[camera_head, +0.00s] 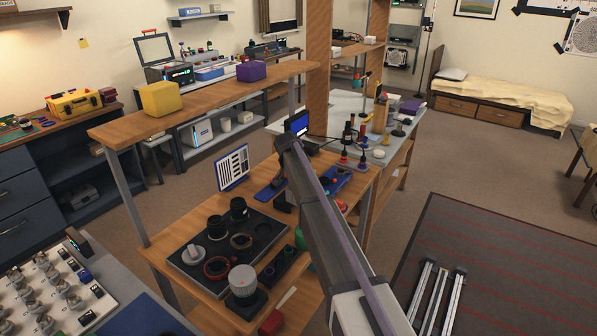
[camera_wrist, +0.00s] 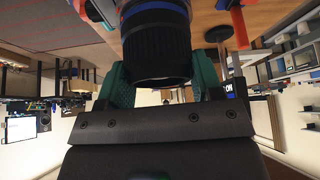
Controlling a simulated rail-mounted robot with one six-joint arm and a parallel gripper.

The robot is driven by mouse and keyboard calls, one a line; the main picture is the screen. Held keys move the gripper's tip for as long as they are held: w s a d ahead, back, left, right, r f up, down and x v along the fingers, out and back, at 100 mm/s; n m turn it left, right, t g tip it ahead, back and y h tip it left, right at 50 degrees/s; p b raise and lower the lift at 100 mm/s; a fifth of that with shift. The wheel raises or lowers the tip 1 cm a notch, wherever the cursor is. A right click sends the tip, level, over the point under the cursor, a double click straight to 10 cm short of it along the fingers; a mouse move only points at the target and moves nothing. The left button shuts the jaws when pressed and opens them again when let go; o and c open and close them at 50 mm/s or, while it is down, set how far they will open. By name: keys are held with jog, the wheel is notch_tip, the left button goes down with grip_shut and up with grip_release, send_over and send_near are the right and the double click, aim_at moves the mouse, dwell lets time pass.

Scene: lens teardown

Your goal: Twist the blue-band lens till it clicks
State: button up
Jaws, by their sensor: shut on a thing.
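In the wrist view, the blue-band lens (camera_wrist: 157,48) is a dark ribbed barrel with a bright blue ring near the top of the picture. My gripper (camera_wrist: 162,75) has its teal fingers on both sides of the barrel, shut on it. The lens's far end is cut off by the picture's top edge. In the head view, my arm reaches over the wooden bench, and neither my gripper nor the lens can be made out behind it.
In the head view, a dark tray (camera_head: 188,262) holds several lens parts on the bench. A white striped chart (camera_head: 232,167) stands behind it. A blue mat (camera_head: 341,181) lies right of my arm. An orange-red handle (camera_wrist: 239,27) is close to the lens in the wrist view.

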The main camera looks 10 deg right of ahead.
jog(key=shift+w+m, duration=0.1)
jog(key=shift+m, duration=0.6)
jog(key=shift+g+h, duration=0.3)
jog(key=shift+c, duration=0.8)
jog(key=o, duration=1.3)
jog(key=shift+o, duration=0.2)
jog(key=p+v, duration=1)
jog(key=v, duration=0.1)
jog(key=s+d+f+n+g+y+b, duration=0.1)
jog(key=s+n, duration=0.3)
jog(key=s, duration=1.8)
jog(key=s+d+f+n+g+y+b, duration=0.1)
jog(key=s+d+f+n+g+y, duration=0.1)
jog(key=s, duration=2)
jog(key=d+n+g+y, duration=0.1)
jog(key=n, duration=0.1)
jog(key=shift+f+n, duration=0.3)
jog(key=shift+f, duration=0.1)
